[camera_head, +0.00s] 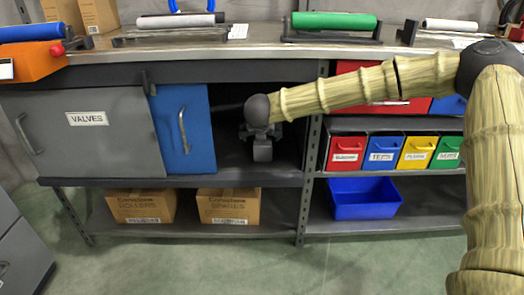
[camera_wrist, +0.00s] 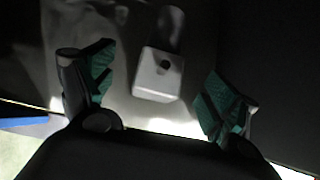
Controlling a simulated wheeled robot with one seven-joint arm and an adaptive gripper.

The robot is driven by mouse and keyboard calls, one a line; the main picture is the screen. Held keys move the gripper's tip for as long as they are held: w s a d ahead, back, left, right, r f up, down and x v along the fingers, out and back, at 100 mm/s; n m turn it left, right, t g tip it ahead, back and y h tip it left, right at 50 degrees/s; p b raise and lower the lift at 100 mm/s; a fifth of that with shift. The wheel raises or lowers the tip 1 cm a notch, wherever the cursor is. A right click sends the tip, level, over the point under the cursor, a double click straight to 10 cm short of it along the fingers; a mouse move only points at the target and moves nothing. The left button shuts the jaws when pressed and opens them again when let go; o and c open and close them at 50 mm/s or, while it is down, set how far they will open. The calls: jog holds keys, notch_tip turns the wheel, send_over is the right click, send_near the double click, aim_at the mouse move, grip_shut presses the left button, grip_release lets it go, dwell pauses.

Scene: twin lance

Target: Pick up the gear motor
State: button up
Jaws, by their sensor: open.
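The gear motor (camera_wrist: 157,82) shows in the wrist view as a light grey block with a dark round spot and a darker rounded part behind it. It rests on the dim shelf surface. My gripper (camera_wrist: 159,70) is open, with its green-padded fingers to the left and right of the motor and gaps on both sides. Neither finger visibly touches it. In the head view my arm reaches into the open dark compartment of the cabinet. A grey shape shows below my dark wrist joint there; I cannot tell whether it is gripper or motor.
A blue door panel (camera_head: 186,128) and a grey VALVES panel (camera_head: 90,135) bound the compartment on the left. An upright post (camera_head: 312,150) stands on its right. Labelled bins (camera_head: 383,152) and a blue tray (camera_head: 362,199) are further right. Cartons (camera_head: 228,207) stand below.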

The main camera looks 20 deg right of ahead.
jog(key=b+x, duration=0.2)
jog(key=x, duration=0.2)
jog(key=shift+w+d+f, duration=0.15)
jog(key=shift+w+f, duration=0.05)
jog(key=shift+f, duration=0.15)
jog(key=shift+d+r+b+x, duration=0.1)
jog(key=shift+d+b+x, duration=0.05)
jog(key=shift+b+x, duration=1.15)
jog(key=shift+d+r+b+x, duration=0.2)
jog(key=shift+b+x, duration=0.55)
jog(key=shift+x, duration=0.95)
jog(key=shift+w, duration=0.15)
jog(key=c, duration=1.9)
jog(key=shift+r, duration=0.1)
grip_shut()
jog(key=shift+r, duration=0.1)
